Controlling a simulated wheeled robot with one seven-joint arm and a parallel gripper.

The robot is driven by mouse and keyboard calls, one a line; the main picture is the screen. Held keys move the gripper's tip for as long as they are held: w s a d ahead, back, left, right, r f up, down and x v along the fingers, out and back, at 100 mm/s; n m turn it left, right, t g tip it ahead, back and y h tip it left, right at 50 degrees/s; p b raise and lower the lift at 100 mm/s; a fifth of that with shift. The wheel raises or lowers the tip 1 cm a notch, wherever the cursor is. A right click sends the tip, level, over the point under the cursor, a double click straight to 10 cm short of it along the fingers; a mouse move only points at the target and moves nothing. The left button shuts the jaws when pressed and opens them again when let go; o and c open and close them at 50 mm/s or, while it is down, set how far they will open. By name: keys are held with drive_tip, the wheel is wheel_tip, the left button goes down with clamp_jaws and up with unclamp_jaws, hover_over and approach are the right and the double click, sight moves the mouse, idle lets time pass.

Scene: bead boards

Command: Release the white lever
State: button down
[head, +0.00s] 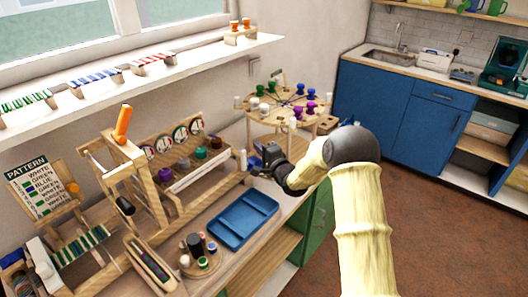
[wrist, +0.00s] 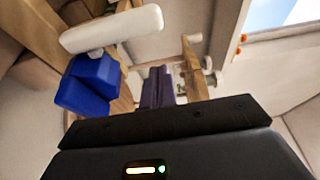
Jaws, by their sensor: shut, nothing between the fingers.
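A white rounded bar, likely the white lever (wrist: 112,29), shows in the upper left of the wrist view. A blue block (wrist: 88,84) is just below it. My gripper's dark fingers (wrist: 157,76) are together with nothing between them, and they appear apart from the bar, to its lower right. In the head view my gripper (head: 262,162) is over the right end of the bench, left of my arm's wrist. A small white upright piece (head: 243,160) stands just left of it. I cannot tell whether this is the same white part.
A round wooden stand (head: 272,119) with coloured pegs is behind my gripper. A blue tray (head: 243,218) lies on the bench in front. A dial panel (head: 178,146) and a wooden frame with an orange handle (head: 122,125) are to the left. Open floor lies right.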

sight(244, 160)
drive_tip(key=shift+s+a+p, duration=0.2)
drive_tip(key=shift+s+a, duration=0.4)
drive_tip(key=shift+s, duration=0.25)
drive_tip(key=shift+s+a+p, duration=0.15)
drive_tip(key=shift+s+a, duration=0.45)
drive_tip(key=shift+s, duration=0.2)
drive_tip(key=shift+d, duration=0.1)
